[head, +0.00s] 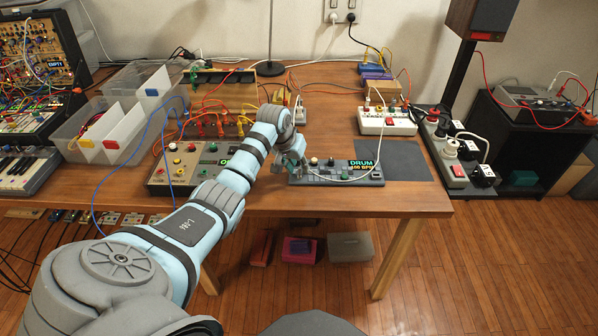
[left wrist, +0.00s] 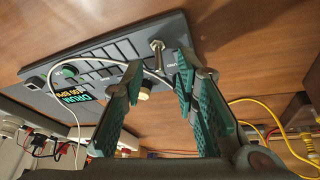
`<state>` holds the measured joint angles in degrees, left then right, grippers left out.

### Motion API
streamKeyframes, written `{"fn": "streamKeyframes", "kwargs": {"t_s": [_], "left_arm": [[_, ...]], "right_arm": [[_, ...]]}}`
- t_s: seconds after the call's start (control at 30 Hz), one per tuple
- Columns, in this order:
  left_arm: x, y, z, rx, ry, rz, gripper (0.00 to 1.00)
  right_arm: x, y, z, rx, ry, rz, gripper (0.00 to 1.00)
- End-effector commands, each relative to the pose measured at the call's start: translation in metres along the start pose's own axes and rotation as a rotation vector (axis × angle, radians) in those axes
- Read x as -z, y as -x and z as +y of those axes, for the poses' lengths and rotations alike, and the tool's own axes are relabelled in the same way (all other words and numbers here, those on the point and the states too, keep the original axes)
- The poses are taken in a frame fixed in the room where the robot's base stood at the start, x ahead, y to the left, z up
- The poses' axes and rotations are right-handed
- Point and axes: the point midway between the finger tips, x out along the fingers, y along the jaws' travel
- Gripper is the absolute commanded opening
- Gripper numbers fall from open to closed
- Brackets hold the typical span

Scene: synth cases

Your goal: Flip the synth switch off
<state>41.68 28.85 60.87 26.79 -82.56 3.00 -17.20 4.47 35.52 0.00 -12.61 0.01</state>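The synth is a dark grey drum machine (head: 335,180) with a lit "DRUM 100 BPM" display, lying on the wooden table. It also shows in the left wrist view (left wrist: 120,62), with knobs and pads. A metal toggle switch (left wrist: 157,46) stands up from its panel near one end. My left gripper (head: 297,160) is over the synth's left end. In the left wrist view the left gripper (left wrist: 160,70) is open and empty, with the switch seen between its fingertips. Whether a finger touches the switch is unclear. The switch is not distinguishable in the head view. My right gripper is not in view.
A white cable (head: 385,165) loops across the synth. A grey device with knobs (head: 185,165) stands to its left, and a dark mat (head: 395,160) lies to its right. A white box with knobs (head: 386,122) and cables lie behind. The table's front edge is close.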

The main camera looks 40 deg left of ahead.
Motion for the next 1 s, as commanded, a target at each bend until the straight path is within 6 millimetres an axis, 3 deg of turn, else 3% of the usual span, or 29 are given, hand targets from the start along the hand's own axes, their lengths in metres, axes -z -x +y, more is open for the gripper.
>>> {"fn": "streamKeyframes", "kwargs": {"t_s": [0.33,0.53,0.83,1.0], "left_arm": [[0.0,-0.008,0.001,0.0,-0.001,0.001,0.27],[0.0,-0.008,0.0,0.0,-0.001,0.001,0.0],[0.0,-0.007,0.0,0.003,-0.003,0.008,0.0],[-0.001,-0.004,0.001,0.017,-0.014,0.045,0.0]], "right_arm": [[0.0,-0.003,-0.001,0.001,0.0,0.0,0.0],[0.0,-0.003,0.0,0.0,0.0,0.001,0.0],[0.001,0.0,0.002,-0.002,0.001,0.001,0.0],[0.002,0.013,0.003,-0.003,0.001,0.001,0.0]]}}
